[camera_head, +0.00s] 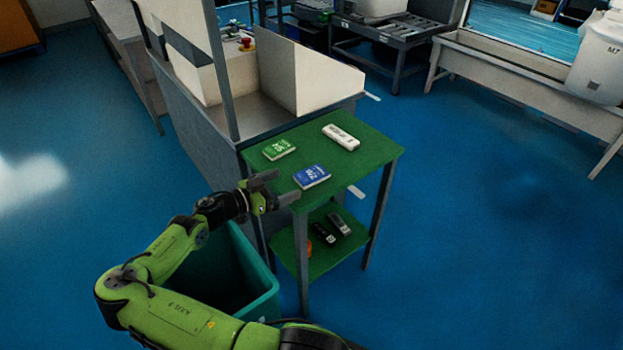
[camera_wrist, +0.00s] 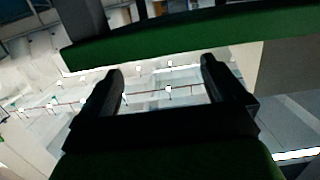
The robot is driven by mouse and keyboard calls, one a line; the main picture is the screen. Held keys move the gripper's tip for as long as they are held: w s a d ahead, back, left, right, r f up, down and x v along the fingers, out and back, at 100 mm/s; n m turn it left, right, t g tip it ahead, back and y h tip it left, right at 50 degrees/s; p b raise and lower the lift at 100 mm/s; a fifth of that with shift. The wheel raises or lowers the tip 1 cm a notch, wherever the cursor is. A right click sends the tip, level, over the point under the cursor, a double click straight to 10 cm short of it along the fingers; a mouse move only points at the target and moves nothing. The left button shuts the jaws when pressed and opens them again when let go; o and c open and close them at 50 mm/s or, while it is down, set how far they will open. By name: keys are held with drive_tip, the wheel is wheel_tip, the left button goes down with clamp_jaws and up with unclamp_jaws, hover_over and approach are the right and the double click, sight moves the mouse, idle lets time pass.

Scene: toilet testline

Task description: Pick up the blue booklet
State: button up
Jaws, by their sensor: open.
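The blue booklet (camera_head: 312,176) lies flat on the green top of a small table (camera_head: 372,152), near its front edge. My gripper (camera_head: 283,187) is at the table's front left edge, just left of the booklet and apart from it. Its two fingers are spread with nothing between them. In the wrist view my gripper (camera_wrist: 162,85) shows open fingers, with the green table edge (camera_wrist: 180,42) crossing beyond them. The booklet cannot be made out in the wrist view.
A green booklet (camera_head: 279,149) and a white device (camera_head: 341,137) lie on the same tabletop. Dark items (camera_head: 323,234) sit on the lower shelf. A teal bin (camera_head: 235,272) stands below my arm. A grey workstation (camera_head: 215,125) adjoins the table's back left. Floor on the right is clear.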

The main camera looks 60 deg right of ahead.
sight(308, 175)
drive_tip(key=x, duration=0.5)
drive_tip(key=b+x, duration=0.1)
drive_tip(key=x, duration=0.2)
drive_tip(key=shift+s+d, duration=0.15)
drive_tip(key=shift+s, duration=0.25)
drive_tip(key=c, duration=1.1)
